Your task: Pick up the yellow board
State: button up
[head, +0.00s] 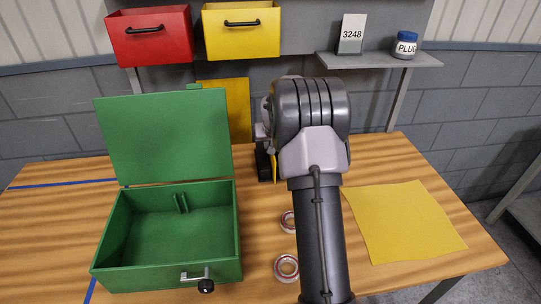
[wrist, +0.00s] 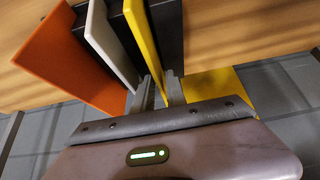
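In the wrist view a yellow board (wrist: 143,38) stands upright in a dark rack (wrist: 167,30), beside a pale grey board (wrist: 112,42) and an orange board (wrist: 62,55). My gripper (wrist: 160,92) has its two fingers apart, with the near end of the yellow board reaching between them. The fingers look open; contact with the board cannot be made out. In the head view my arm hides most of the rack (head: 263,163) and the gripper. Only a thin yellow edge (head: 274,168) shows beside the rack.
An open green box (head: 108,236) stands left of my arm. Two ring-shaped parts (head: 287,267) lie near my arm. A yellow sheet (head: 405,222) lies flat at the right. A yellow panel (head: 240,112) stands behind the table. Red (head: 150,35) and yellow (head: 240,30) bins hang above.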

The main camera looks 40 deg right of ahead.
grip_shut()
dwell(1.4)
notch_tip(320, 180, up, 18)
jog(key=p, duration=0.6)
